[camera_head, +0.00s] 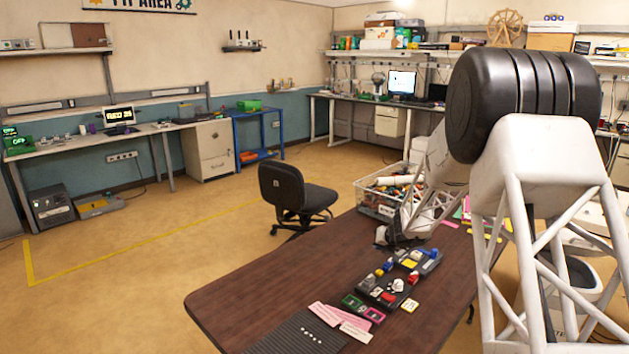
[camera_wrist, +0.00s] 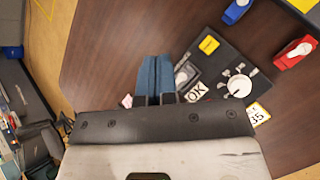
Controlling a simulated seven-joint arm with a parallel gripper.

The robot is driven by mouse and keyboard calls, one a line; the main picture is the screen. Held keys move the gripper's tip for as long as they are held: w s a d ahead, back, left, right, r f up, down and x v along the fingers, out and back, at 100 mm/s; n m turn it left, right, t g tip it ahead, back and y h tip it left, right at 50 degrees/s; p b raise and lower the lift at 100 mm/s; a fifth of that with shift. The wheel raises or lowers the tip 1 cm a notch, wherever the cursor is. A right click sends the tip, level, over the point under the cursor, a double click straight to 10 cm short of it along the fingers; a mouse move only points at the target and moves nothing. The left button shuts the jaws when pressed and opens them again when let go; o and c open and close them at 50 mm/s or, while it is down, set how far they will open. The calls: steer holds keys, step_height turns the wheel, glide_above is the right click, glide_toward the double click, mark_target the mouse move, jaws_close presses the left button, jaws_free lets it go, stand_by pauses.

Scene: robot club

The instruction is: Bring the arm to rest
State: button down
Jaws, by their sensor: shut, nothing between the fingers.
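My gripper (camera_wrist: 156,78) is shut and empty, with its two blue-grey fingers side by side in the wrist view. It hovers over the brown table (camera_head: 270,275). In the head view my dark wrist end hangs near the table's far edge, and its fingertips are too small to make out. Beside the fingers in the wrist view is a black panel (camera_wrist: 222,65) with a yellow label, a round white knob (camera_wrist: 239,86) and an "OK" plate (camera_wrist: 196,92).
Dark panels (camera_head: 368,290) with small coloured parts run along the table. Pink and white cards (camera_head: 322,314) and a ribbed dark mat (camera_head: 285,340) lie nearer. The table's left part is bare.

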steer(key=s+a+r+n+g, duration=0.1)
steer(key=s+a+r+n, duration=0.2)
steer(key=s+r+n, duration=0.55)
steer(key=s+a+r+n+g, duration=0.1)
steer(key=s+a+r+n, duration=0.3)
steer(key=s, duration=0.7)
steer(key=s+a+r+n+g, duration=0.1)
steer(key=s+a+r+n, duration=0.1)
steer(key=s+r+n, duration=0.65)
steer(key=s+d+n+g+h, duration=0.1)
steer(key=s+n, duration=0.7)
steer(key=s, duration=0.9)
steer(key=s+d+n+g+h, duration=0.1)
steer(key=s+n, duration=0.6)
steer(key=s, duration=1)
steer(key=shift+d+n+g+h, duration=0.35)
steer(key=shift+d+h, duration=0.25)
steer(key=shift+h, duration=0.5)
